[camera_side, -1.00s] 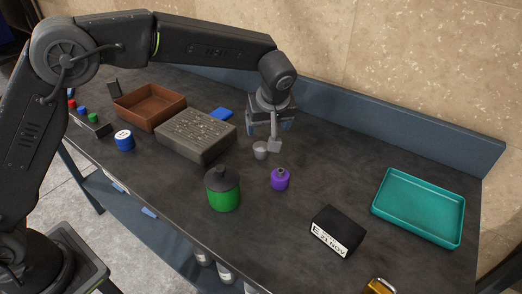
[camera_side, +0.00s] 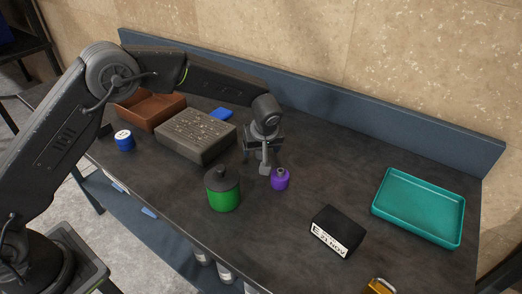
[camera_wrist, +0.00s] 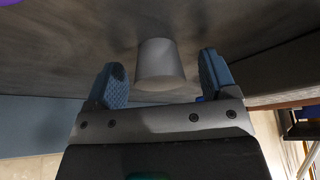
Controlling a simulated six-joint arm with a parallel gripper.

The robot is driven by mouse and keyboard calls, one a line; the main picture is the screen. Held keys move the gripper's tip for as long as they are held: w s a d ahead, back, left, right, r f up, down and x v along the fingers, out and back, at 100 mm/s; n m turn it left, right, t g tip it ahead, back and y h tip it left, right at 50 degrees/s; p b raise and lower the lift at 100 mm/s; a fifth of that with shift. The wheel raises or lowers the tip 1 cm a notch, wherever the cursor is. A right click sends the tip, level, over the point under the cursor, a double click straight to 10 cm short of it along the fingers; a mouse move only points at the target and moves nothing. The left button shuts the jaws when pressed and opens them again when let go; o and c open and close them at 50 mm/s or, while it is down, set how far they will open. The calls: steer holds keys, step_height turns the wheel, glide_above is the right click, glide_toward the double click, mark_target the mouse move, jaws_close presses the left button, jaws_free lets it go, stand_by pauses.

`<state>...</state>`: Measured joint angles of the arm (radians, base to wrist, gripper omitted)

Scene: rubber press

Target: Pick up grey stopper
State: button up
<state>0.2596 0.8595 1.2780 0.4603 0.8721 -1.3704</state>
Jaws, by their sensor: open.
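The grey stopper (camera_wrist: 160,62) is a small tapered cylinder. In the wrist view it sits just ahead of and between the two blue-padded fingers of my gripper (camera_wrist: 161,78), with a gap on each side. My gripper is open and holds nothing.
A green jar with a dark lid (camera_side: 222,190) stands to the front left, and a purple bottle (camera_side: 281,180) stands close on the right. A grey perforated block (camera_side: 195,137) lies to the left. A black box (camera_side: 337,231) and a teal tray (camera_side: 450,240) are to the right.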

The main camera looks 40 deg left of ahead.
steer(key=shift+c, duration=0.3)
steer(key=c, duration=0.9)
steer(key=shift+r, duration=0.15)
